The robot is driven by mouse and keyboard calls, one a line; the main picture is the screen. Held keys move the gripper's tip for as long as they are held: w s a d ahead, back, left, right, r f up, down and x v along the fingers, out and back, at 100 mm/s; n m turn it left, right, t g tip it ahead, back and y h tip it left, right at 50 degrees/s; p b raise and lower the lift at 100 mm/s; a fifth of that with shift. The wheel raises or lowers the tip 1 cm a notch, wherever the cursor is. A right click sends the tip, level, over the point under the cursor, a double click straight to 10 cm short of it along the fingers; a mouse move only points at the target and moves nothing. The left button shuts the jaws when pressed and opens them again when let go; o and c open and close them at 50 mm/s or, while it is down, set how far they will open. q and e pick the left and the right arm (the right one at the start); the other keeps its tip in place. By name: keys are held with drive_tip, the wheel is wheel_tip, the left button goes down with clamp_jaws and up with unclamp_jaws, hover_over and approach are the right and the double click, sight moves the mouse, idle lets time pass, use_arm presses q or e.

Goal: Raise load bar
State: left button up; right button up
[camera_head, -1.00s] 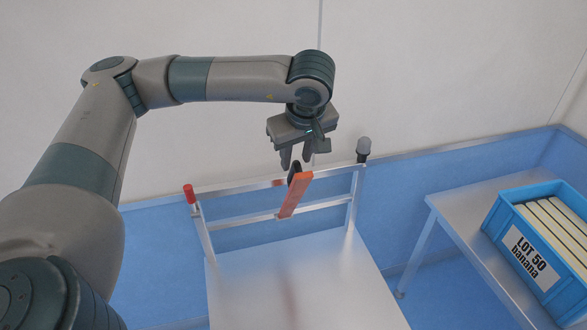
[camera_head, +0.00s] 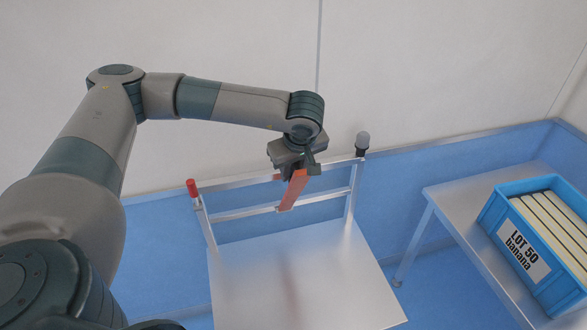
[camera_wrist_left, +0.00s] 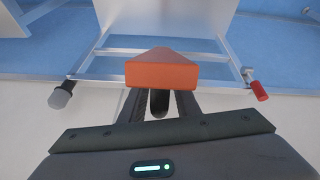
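The orange bar (camera_head: 292,190), which looks like the load bar, stands tilted at the rail of the metal frame (camera_head: 240,213) behind the table. Its orange end (camera_wrist_left: 162,74) fills the middle of the left wrist view. A dark rounded grip (camera_wrist_left: 159,103) shows below it there. My left gripper (camera_head: 296,170) is down at the bar's upper end. In the left wrist view its two fingers (camera_wrist_left: 159,106) stand apart on either side of the dark grip, with gaps visible. The fingertips are hidden behind the orange end. My right gripper is not in view.
The metal table (camera_head: 295,275) is bare in front of the frame. A red-capped post (camera_head: 192,188) and a grey-topped post (camera_head: 362,143) mark the frame's ends. At right, a blue crate (camera_head: 490,215) labelled LOT 50 banana stands on a side table (camera_head: 455,215). A wall is close behind.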

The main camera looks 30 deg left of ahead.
use_arm(q)
clamp_jaws()
drive_tip(key=shift+w+a, duration=0.1)
drive_tip(key=w+a+r+g+h+b, duration=0.1)
drive_tip(key=w+a+r+g+h, duration=0.1)
drive_tip(key=w+a, duration=0.4)
drive_tip(key=shift+w+a+r+g+h, duration=0.2)
drive_tip(key=shift+a+g+h, duration=0.1)
drive_tip(key=shift+a+h, duration=0.4)
drive_tip(key=shift+o, duration=1.2)
unclamp_jaws()
